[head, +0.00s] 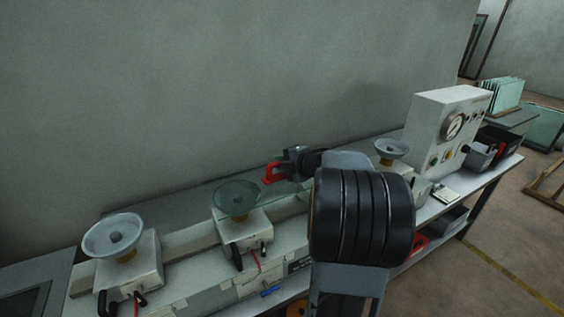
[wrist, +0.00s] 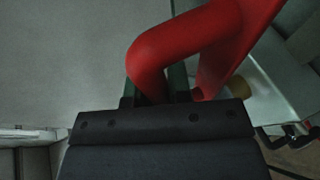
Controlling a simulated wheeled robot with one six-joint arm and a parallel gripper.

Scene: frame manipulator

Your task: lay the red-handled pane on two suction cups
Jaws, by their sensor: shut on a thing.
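The red handle (head: 272,173) of the pane shows in the head view at the tip of my gripper (head: 285,166). My gripper is shut on this handle, and the handle fills the upper middle of the wrist view (wrist: 170,52). The clear, faintly green pane (head: 268,187) hangs below the handle and is hard to make out. It seems to overlap the middle suction cup (head: 236,198), which looks green-tinted; I cannot tell whether they touch. The left suction cup (head: 112,236) is bare. The right suction cup (head: 391,149) stands behind my arm, its base partly hidden.
The cups stand on blocks along a white bench (head: 185,293) against a grey wall. A white control box (head: 447,130) with a gauge is at the right end. Several green panes (head: 501,95) stand in a rack beyond. My arm hides part of the bench.

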